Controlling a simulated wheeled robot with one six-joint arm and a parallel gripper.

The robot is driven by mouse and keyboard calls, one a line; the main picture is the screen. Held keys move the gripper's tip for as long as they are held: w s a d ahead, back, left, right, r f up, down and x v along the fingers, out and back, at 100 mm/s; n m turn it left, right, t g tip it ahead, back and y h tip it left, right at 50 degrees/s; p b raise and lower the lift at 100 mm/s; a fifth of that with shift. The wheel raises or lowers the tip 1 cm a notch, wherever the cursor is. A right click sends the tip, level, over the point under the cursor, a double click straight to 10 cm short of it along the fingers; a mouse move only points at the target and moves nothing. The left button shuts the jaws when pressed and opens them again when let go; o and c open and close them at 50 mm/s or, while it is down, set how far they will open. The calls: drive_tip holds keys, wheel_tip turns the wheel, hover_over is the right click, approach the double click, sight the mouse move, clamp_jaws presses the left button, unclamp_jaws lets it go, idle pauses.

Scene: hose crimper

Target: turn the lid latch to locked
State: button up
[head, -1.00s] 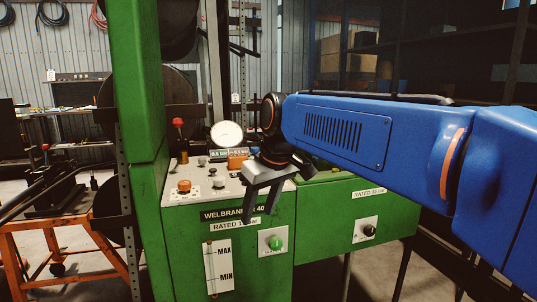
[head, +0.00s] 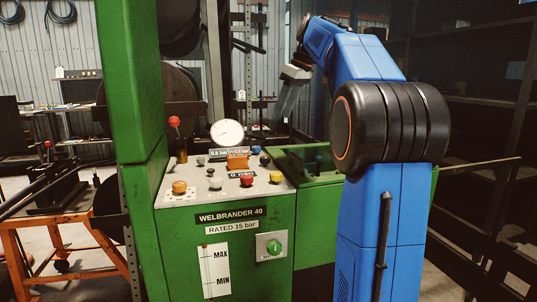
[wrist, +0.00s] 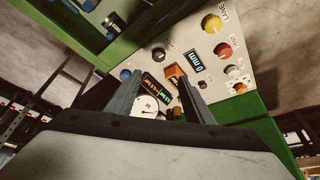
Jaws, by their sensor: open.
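I cannot pick out the lid latch for certain in either view now. The green box (head: 305,178) joined to the right of the machine is partly hidden by my arm, including the part of its front where a black knob on a pale plate showed earlier. A small dark upright part (head: 318,162) stands at the box's top. My gripper (head: 289,102) is open and empty, raised behind and above the machine, apart from the box. In the wrist view its two fingers (wrist: 158,82) point toward the control panel, with nothing between them in their grip.
The control panel (head: 200,192) carries several knobs, a display and a round gauge (head: 227,133). A green knob (head: 273,247) sits on the machine's front. A tall green post (head: 140,120) stands at left, and an orange cart (head: 60,232) beyond it. Dark shelving (head: 480,90) is at right.

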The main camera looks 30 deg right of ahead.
approach(265, 162)
drive_tip(key=w+f, duration=0.1)
drive_tip(key=f, duration=0.1)
drive_tip(key=w+f, duration=0.1)
drive_tip(key=f, duration=0.1)
drive_tip(key=w+f, duration=0.2)
drive_tip(key=shift+a+f, duration=0.25)
drive_tip(key=shift+a, duration=0.05)
drive_tip(key=c, duration=1)
